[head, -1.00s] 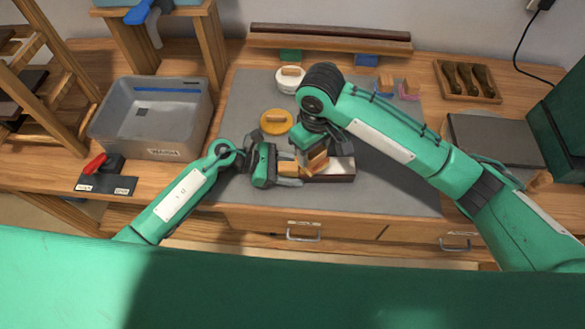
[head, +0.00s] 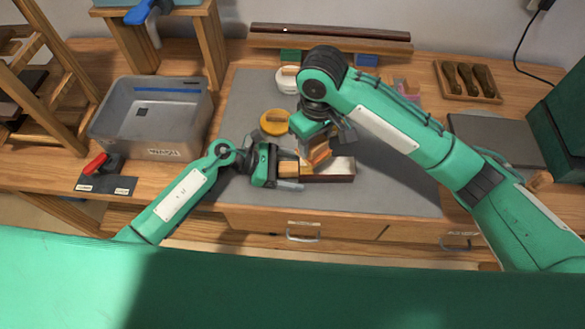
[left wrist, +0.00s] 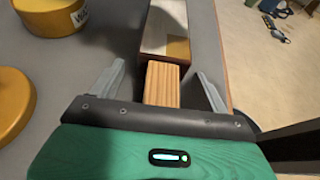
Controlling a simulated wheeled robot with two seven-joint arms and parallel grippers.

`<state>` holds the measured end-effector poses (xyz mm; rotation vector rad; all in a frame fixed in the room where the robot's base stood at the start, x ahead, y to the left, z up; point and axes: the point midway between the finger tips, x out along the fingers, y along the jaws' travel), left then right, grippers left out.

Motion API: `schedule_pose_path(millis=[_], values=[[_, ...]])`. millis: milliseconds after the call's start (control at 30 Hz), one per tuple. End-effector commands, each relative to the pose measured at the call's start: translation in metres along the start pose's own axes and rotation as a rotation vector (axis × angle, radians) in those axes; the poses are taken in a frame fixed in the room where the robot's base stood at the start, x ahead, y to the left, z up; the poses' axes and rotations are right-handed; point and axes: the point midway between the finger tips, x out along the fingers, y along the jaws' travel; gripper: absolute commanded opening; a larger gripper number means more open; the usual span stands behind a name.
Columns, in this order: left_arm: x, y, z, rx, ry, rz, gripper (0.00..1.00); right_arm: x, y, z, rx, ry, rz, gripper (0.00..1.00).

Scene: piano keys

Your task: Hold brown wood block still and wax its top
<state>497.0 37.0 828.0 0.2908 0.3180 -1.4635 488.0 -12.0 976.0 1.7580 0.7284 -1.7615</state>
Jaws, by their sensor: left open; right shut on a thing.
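The brown wood block (head: 340,169) lies on the grey mat, with dark sides and a paler, shiny top. A ribbed tan wood piece (left wrist: 162,84) sits at its near end in the left wrist view. My left gripper (head: 290,171) has its fingers apart, one on each side of the ribbed piece, with visible gaps. My right gripper (head: 318,132) is shut on a tan-orange applicator (head: 316,151), just above or at the block's left part; contact cannot be told. A yellow wax tin (left wrist: 48,14) shows in the left wrist view.
A yellow round lid or tin (head: 275,122) and a white tin (head: 288,80) stand behind the grippers. A grey bin (head: 150,118) is at left, a wooden tool tray (head: 467,80) at back right. The mat (head: 400,190) is clear right of the block.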

Motion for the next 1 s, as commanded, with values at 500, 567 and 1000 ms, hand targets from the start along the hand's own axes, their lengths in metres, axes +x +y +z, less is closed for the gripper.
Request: schedule_pose_path(millis=[500, 567, 1000], values=[[-0.06, 0.0, -0.004, 0.001, 0.004, 0.001, 0.78, 0.018, 0.0, 0.0, 0.0, 0.0, 0.0, 0.3], [-0.072, 0.0, -0.004, 0.001, 0.004, 0.002, 0.78, 0.021, 0.0, 0.0, 0.0, 0.0, 0.0, 0.3], [-0.119, 0.0, -0.001, 0.0, 0.0, 0.0, 0.78, 0.031, 0.0, 0.0, 0.0, 0.0, 0.0, 0.3]])
